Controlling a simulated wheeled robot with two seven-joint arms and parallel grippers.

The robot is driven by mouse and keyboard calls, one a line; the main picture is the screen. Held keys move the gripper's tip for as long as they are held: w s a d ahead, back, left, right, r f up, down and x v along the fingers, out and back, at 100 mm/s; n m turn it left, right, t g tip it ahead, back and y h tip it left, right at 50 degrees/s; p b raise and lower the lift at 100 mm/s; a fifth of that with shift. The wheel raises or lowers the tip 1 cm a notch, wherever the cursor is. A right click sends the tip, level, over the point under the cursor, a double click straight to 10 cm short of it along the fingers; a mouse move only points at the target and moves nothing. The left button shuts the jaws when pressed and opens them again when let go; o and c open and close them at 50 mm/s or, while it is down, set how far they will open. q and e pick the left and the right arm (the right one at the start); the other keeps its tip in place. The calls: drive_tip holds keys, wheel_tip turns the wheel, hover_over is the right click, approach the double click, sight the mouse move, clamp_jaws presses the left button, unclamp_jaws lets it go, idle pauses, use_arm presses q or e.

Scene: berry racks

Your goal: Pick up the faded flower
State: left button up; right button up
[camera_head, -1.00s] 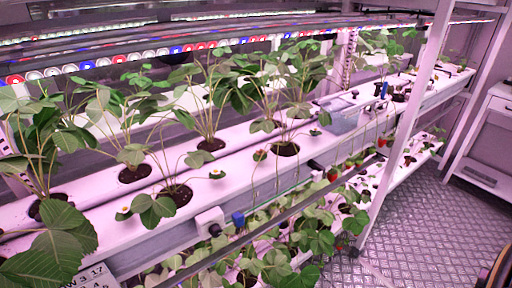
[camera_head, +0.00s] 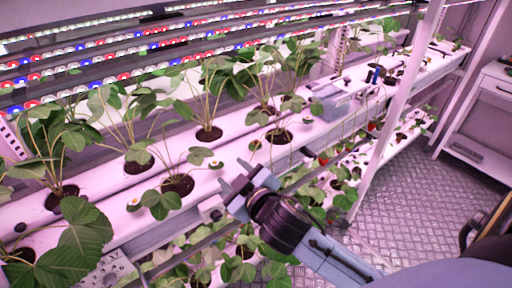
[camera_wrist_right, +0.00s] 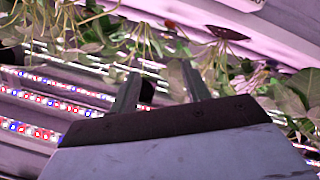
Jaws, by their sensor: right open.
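Small flowers on thin stalks hang over the front edge of the upper white trough (camera_head: 115,222). One flower (camera_head: 216,165) is just left of and behind my right gripper (camera_head: 236,174); another flower (camera_head: 133,206) is farther left, and a third (camera_head: 255,145) is behind the gripper. They are too small to tell which is faded. My right gripper is open with nothing seen between its fingers, in front of the trough. Its two fingers also show in the right wrist view (camera_wrist_right: 160,75), with leaves and stalks beyond them. My left gripper is not in view.
Strawberry plants (camera_head: 177,184) grow from holes in the troughs, with large leaves (camera_head: 75,240) at lower left. Red berries (camera_head: 371,126) hang farther right. A clear bin (camera_head: 330,103) sits on the rack. A white rack post (camera_head: 385,130) stands at right, beside open metal floor (camera_head: 400,210).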

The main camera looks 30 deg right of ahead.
drive_tip(key=w+a+r+n+t+y, duration=0.3)
drive_tip(key=a+r+n+t+y, duration=0.25)
drive_tip(key=r, duration=0.55)
drive_tip(key=s+a+r+n+g+y, duration=0.1)
drive_tip(key=a+r+n+g+y, duration=0.35)
drive_tip(key=n, duration=0.45)
drive_tip(key=s+a+r+n+g+y, duration=0.1)
drive_tip(key=a+n+g+y, duration=0.35)
drive_tip(key=n+y, duration=0.4)
drive_tip(key=n+g+h, duration=0.6)
drive_tip(key=g+h, duration=0.1)
drive_tip(key=h, duration=1.1)
approach(257, 142)
drive_tip(key=shift+g+h, duration=0.25)
drive_tip(key=x, duration=0.1)
drive_tip(key=p+x, duration=0.1)
drive_tip(key=x, duration=0.1)
drive_tip(key=p+x, duration=0.1)
drive_tip(key=shift+w+a+f, duration=0.1)
drive_tip(key=shift+a+f, duration=0.05)
drive_tip(key=shift+a, duration=0.15)
drive_tip(key=p+x, duration=0.1)
drive_tip(key=x, duration=0.3)
drive_tip(key=shift+w+d, duration=0.1)
drive_tip(key=shift+w, duration=0.15)
